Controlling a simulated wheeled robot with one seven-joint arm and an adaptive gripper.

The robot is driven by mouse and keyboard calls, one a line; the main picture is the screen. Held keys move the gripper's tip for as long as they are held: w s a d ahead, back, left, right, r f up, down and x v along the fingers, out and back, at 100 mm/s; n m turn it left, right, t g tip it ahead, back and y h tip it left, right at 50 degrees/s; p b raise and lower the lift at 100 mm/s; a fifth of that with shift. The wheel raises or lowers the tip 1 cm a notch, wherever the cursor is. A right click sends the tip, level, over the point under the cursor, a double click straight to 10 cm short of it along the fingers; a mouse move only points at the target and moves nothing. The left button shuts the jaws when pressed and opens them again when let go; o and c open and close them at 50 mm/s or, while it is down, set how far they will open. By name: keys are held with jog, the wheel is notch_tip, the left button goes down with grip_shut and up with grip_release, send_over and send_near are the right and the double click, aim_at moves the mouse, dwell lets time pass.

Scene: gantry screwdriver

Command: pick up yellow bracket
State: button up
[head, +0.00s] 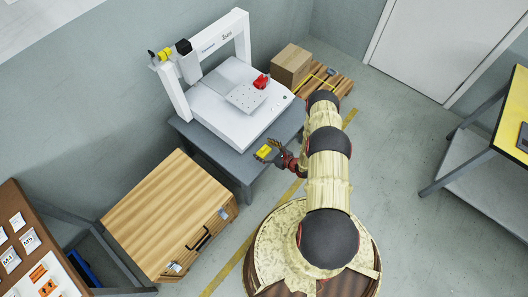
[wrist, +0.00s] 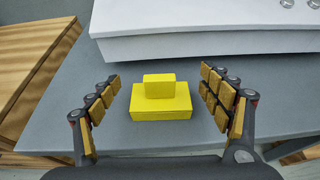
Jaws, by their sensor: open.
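The yellow bracket (wrist: 160,101) is a small stepped block lying on the grey table (wrist: 83,100). In the wrist view it sits between the spread fingers of my gripper (wrist: 162,98), with a gap on each side. The gripper is open and holds nothing. In the head view the bracket (head: 263,151) is near the table's front edge, in front of the white gantry machine, and my gripper (head: 270,152) is right at it. My fingers partly cover it there.
The white gantry machine (head: 222,119) stands behind the bracket, its base (wrist: 210,46) close beyond it. A wooden case (head: 165,205) is at left. A cardboard box (head: 290,64) stands beyond the table. A yellow-topped table (head: 513,115) is at far right.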

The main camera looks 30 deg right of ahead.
aim_at(264, 148)
jog(key=shift+c, duration=0.4)
jog(key=c, duration=1.5)
jog(key=shift+s, duration=0.1)
jog(key=shift+c, duration=0.5)
jog(key=shift+r, duration=0.4)
notch_tip(264, 148, up, 2)
jog(key=shift+r+p, duration=0.2)
jog(key=shift+p, duration=0.3)
jog(key=s+d+r+p, duration=0.1)
jog(key=s+r+p, duration=0.2)
jog(key=s+r, duration=0.6)
jog(key=s, duration=0.4)
jog(key=shift+s+r, duration=0.4)
jog(key=shift+d, duration=0.1)
